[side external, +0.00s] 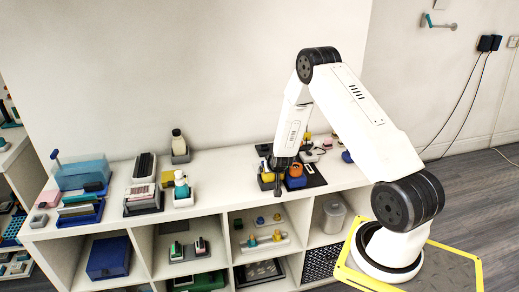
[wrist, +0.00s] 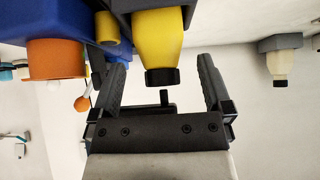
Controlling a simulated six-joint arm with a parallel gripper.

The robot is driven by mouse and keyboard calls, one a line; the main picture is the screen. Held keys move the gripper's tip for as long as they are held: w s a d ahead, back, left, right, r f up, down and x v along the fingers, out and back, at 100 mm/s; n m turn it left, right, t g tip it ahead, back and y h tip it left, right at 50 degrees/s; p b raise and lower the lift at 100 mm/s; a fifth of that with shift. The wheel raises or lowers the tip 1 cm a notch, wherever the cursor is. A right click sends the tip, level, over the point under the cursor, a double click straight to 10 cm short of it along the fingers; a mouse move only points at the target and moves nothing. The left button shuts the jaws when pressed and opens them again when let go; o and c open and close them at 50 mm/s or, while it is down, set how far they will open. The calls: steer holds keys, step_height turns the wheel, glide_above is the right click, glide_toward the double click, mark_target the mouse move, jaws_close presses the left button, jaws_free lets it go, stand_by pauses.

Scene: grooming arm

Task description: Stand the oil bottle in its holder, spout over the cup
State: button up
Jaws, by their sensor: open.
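A yellow bottle with a black cap, likely the oil bottle (wrist: 158,40), shows in the wrist view, inverted in the picture, its far end in a dark block (wrist: 150,5). In the side view its yellow (side external: 267,177) shows beside my gripper (side external: 278,180). In the wrist view my gripper (wrist: 163,68) is open, its two fingers apart on either side of the bottle's cap end, with gaps showing between. I cannot make out the spout or surely identify the cup.
An orange round piece (wrist: 55,60) in a blue block (wrist: 50,18) is close beside the fingers. A pale bottle in a grey holder (wrist: 278,42) stands farther off. The white shelf top (side external: 222,170) has free room left of my gripper. A blue tray (side external: 80,215) stands far left.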

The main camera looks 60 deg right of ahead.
steer(key=shift+v, duration=2.8)
steer(key=w+a+r+n+y, duration=0.1)
steer(key=a+r+n+y, duration=0.3)
steer(key=a, duration=0.6)
steer(key=s+a+r+n+g, duration=0.1)
steer(key=s+a+r, duration=0.2)
steer(key=a, duration=0.3)
steer(key=s+a+r+n+g+y, duration=0.1)
steer(key=s+a+r+n, duration=0.1)
steer(key=s+a, duration=0.3)
steer(key=s+a+r+n+g+y, duration=0.1)
steer(key=s+a+r, duration=0.3)
steer(key=a, duration=0.4)
steer(key=shift+s+r+n, duration=0.25)
steer(key=shift+s+n, duration=0.1)
steer(key=shift+n, duration=0.15)
